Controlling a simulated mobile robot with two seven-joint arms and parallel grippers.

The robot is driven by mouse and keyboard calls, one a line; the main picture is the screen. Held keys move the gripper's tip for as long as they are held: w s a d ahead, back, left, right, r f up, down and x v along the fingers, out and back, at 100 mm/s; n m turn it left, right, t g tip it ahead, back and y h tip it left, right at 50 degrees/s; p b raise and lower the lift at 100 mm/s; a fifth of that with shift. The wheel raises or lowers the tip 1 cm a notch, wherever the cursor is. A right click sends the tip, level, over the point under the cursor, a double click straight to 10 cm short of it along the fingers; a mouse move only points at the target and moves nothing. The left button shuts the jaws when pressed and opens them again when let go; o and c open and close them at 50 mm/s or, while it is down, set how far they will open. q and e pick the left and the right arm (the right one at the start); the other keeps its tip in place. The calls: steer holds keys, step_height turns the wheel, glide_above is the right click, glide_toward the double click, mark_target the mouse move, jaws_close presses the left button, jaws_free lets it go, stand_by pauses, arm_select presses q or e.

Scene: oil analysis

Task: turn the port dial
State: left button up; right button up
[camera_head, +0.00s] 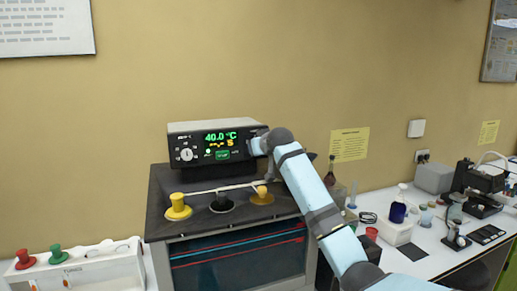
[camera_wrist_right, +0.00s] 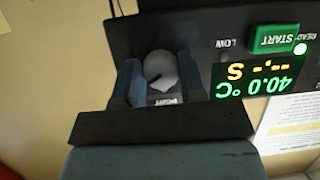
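The dark control box (camera_head: 217,143) sits on top of the bath unit, its green display reading 40.0 °C. My right gripper (camera_head: 262,143) is at the right end of its front panel and covers that part in the head view. The right wrist view, which is upside down, shows a grey-white dial (camera_wrist_right: 161,69) with a dark mark on the panel. A small label sits below the dial there, too blurred to read. My left gripper is not in view.
Another round knob (camera_head: 186,154) is at the panel's left end. A red cup (camera_head: 371,233) and a blue bottle (camera_head: 398,208) stand on the bench at the right.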

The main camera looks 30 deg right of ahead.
stand_by(0.3)
steer(key=shift+w+a+f+n+t+h, duration=0.1)
steer(key=shift+n+t+h, duration=0.35)
steer(key=shift+n+h, duration=1.85)
steer(key=shift+s+a+f+n+t+h, duration=0.15)
steer(key=shift+n+t+h, duration=0.45)
steer(key=shift+n, duration=3.35)
steer(key=shift+w+a+f+n+t+h, duration=0.15)
steer(key=shift+n+t+h, duration=0.2)
steer(key=shift+n+h, duration=2)
steer(key=shift+d+n+y, duration=0.1)
steer(key=shift+n+y, duration=0.85)
steer(key=shift+n, duration=0.05)
steer(key=o, duration=0.9)
steer(key=shift+r, duration=0.1)
steer(key=shift+r, duration=0.1)
